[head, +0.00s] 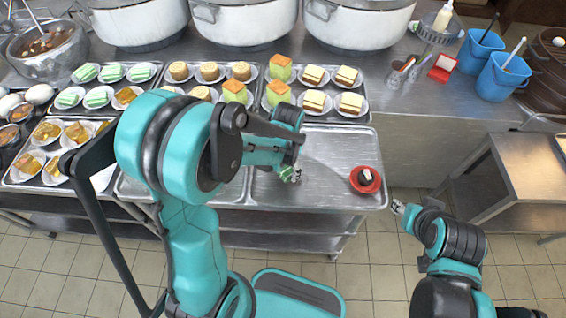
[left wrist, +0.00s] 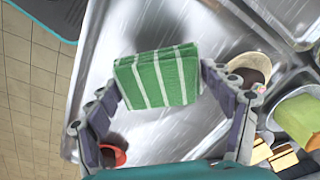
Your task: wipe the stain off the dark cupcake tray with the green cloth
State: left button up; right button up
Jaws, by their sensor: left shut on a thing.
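The green cloth with white stripes (left wrist: 158,77) is pinched between the fingers of my left gripper (left wrist: 160,85), over a bare metal tray. The red dish also shows in the left wrist view (left wrist: 118,157), partly behind a finger. I cannot make out a stain. My right gripper (head: 397,206) is off the tray's right edge; its jaw state is unclear.
Trays of cakes on plates (head: 313,101) stand behind the bare tray. Large pots (head: 240,22), blue buckets (head: 500,80) and a red box (head: 443,68) are at the back. In the left wrist view a cream dish with dark contents (left wrist: 250,68) sits near the right finger.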

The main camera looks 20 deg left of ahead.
pick_arm(q)
jog(key=shift+s+d+r+m+p, duration=0.15)
jog(key=shift+r+m+p, duration=0.15)
jog(key=shift+r+m, duration=0.45)
jog(key=r+m+p, duration=0.1)
jog(key=m, duration=0.2)
jog(key=d+r+m+h+p, duration=0.1)
jog(key=m, duration=0.3)
jog(key=d+r+m+p, duration=0.1)
jog(key=m, duration=0.3)
jog(key=shift+s+d+r+g+h+p, duration=0.1)
jog(key=shift+s+r+g+h+p, duration=0.1)
jog(key=shift+g+h+p, duration=0.15)
jog(key=m, duration=0.3)
jog(key=shift+d+r+g+p, duration=0.25)
jog(key=shift+r+p, duration=0.1)
jog(key=shift+s+d+r+m, duration=0.1)
jog(key=shift+d+m, duration=0.05)
jog(key=shift+m, duration=0.6)
jog(key=shift+f+b, duration=1.7)
jog(key=shift+f, duration=0.8)
